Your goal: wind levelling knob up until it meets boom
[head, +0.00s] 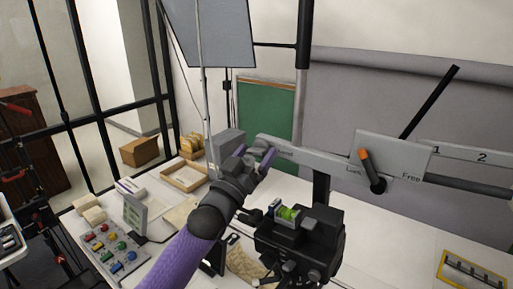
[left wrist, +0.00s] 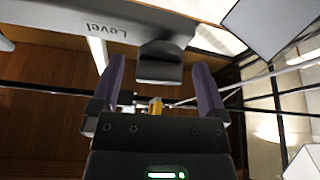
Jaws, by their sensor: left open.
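The grey boom (head: 310,155) runs across the head view, with its left end beside my left gripper. In the left wrist view the boom (left wrist: 60,20) carries an upside-down word "Level". A dark grey block (left wrist: 160,68), which looks like the levelling knob, shows under that label. My left gripper (head: 259,158) is open, its two purple fingers on either side of this block in the left wrist view (left wrist: 158,72). I cannot tell whether the fingers touch the block, or whether a gap separates it from the boom. My right gripper is not in view.
A plate marked Lock and Free (head: 391,160) has an orange-tipped lever (head: 370,170). A black mount (head: 300,245) with a green bubble vial (head: 288,213) stands below the boom.

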